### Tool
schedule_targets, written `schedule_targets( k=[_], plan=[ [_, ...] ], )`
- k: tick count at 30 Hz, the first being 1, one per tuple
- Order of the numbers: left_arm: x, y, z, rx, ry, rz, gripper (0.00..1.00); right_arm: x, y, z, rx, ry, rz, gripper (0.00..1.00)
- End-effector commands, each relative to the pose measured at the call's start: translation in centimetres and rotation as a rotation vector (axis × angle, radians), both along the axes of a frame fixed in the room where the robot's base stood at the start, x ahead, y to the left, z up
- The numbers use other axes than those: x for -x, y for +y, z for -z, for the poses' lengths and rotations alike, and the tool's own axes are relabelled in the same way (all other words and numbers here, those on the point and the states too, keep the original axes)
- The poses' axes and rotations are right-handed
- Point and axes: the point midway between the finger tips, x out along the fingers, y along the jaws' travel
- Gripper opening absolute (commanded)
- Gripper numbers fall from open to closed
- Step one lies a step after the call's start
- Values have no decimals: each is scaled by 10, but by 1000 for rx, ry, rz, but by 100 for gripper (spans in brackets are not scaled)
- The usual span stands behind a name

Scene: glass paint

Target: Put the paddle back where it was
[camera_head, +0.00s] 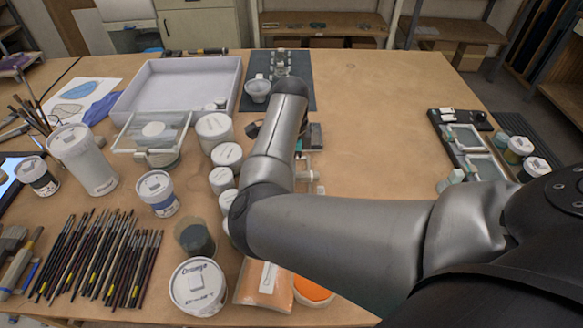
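I cannot make out the paddle with certainty. My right arm comes in from the right and bends away over the middle of the table. Its own forearm hides my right gripper and whatever is between its fingers. A small dark green block-like piece (315,136) and pale fittings (305,176) show just right of the forearm; I cannot tell whether either belongs to the paddle. A small dark piece also shows at the forearm's left edge. My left gripper is not in view.
Several white-lidded jars (214,130) stand in a column close left of my forearm. A white tray (150,83), a dark mat (304,92) with small containers, and brushes (105,258) lie around. Framed pieces (463,137) and jars are at right. The table (375,120) between is clear.

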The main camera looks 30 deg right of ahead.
Motion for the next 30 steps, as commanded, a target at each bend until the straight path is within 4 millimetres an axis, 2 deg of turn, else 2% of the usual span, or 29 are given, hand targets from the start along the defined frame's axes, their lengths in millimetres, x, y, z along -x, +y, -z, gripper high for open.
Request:
schedule_targets(
  k=[13, 14, 21, 23, 30],
  plan=[
    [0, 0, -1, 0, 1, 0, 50, 0, 0, 5, 0, 1, 1, 0],
    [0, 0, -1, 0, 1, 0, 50, 0, 0, 4, 0, 0, 0, 30],
    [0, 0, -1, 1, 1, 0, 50, 0, 0, 4, 0, 0, 0, 57],
    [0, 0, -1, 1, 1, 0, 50, 0, 0, 4, 0, 0, 0, 62],
    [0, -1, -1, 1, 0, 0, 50, 0, 0, 4, 0, 0, 0, 62]
  ],
)
